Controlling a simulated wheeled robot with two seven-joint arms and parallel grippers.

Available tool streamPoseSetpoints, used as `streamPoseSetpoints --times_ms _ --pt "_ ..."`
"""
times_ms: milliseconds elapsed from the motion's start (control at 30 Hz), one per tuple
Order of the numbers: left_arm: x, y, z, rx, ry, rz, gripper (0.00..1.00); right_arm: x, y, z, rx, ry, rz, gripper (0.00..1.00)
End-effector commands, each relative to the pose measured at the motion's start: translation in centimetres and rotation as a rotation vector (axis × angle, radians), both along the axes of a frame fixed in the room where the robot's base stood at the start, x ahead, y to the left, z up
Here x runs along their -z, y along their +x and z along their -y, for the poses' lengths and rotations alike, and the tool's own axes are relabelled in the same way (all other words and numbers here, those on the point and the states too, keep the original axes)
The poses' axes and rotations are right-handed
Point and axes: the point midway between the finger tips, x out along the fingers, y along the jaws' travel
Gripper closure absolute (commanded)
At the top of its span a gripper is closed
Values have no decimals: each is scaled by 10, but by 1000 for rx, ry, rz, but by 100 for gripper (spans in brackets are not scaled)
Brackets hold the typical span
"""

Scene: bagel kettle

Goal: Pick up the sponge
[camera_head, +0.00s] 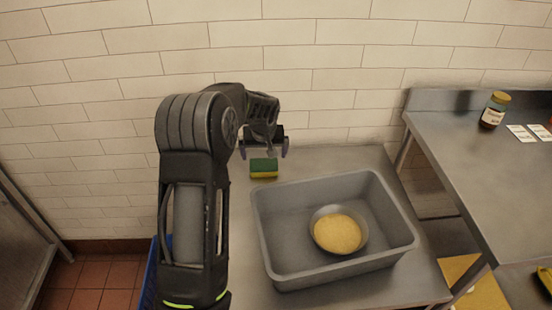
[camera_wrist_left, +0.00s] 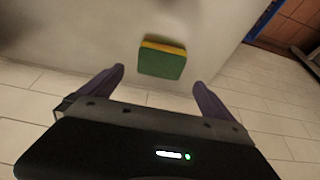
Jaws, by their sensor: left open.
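The sponge (camera_head: 263,168) is green on top with a yellow layer below. It lies on the metal table (camera_head: 345,157) near the wall, behind the grey bin. My left gripper (camera_head: 264,150) is open and empty, just behind and above the sponge in the head view. In the left wrist view the sponge (camera_wrist_left: 162,60) sits beyond the two spread fingertips of my left gripper (camera_wrist_left: 160,77), roughly centred between them and apart from them. My right gripper is not in view.
A grey bin (camera_head: 335,274) holding a round bowl (camera_head: 324,213) with yellow contents stands in front of the sponge. A higher metal counter (camera_head: 480,170) at the right holds a jar (camera_head: 494,110) and cards. A white tiled wall (camera_head: 330,60) rises close behind.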

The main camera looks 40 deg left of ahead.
Motion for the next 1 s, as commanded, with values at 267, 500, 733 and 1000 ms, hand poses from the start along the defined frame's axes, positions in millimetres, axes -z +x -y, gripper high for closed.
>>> streamPoseSetpoints --times_ms 267,500,733,1000 --pt "1 0 0 0 0 0 0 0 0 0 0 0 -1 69" --pt "19 6 -5 0 -1 -2 0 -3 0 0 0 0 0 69" --pt "24 8 -7 0 0 0 0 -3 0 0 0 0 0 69" --pt "33 11 -9 0 -1 -2 0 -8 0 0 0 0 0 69"
